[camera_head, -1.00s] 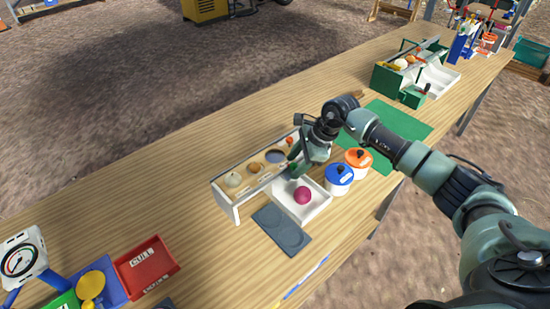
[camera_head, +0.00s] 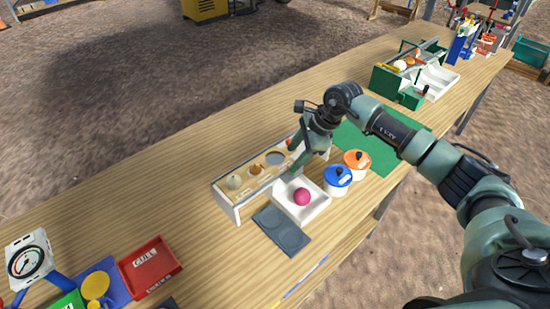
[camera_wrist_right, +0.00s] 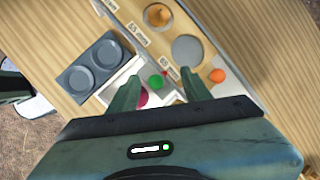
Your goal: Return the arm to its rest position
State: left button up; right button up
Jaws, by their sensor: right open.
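My right arm reaches over the table (camera_head: 150,195) from the right. Its gripper (camera_head: 294,161) hangs above the wooden sizing rack (camera_head: 226,203) and the white tray (camera_head: 314,213). In the right wrist view the gripper (camera_wrist_right: 160,88) has its two fingers apart with nothing held between them. A red-purple onion (camera_head: 301,196) lies in the white tray, partly hidden by a finger in the wrist view. The rack holds a pale onion (camera_head: 233,182) and a brown one (camera_head: 255,169); another hole (camera_head: 275,158) looks empty. My left gripper does not show.
A blue-lidded pot (camera_head: 338,177) and an orange-lidded pot (camera_head: 357,160) stand close right of the gripper. A dark two-ring plate (camera_head: 281,229) lies in front. A green mat (camera_head: 412,130) and green crate (camera_head: 384,82) are farther back. A red bin (camera_head: 149,267) is at left.

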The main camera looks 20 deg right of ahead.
jog(key=shift+r, duration=0.5)
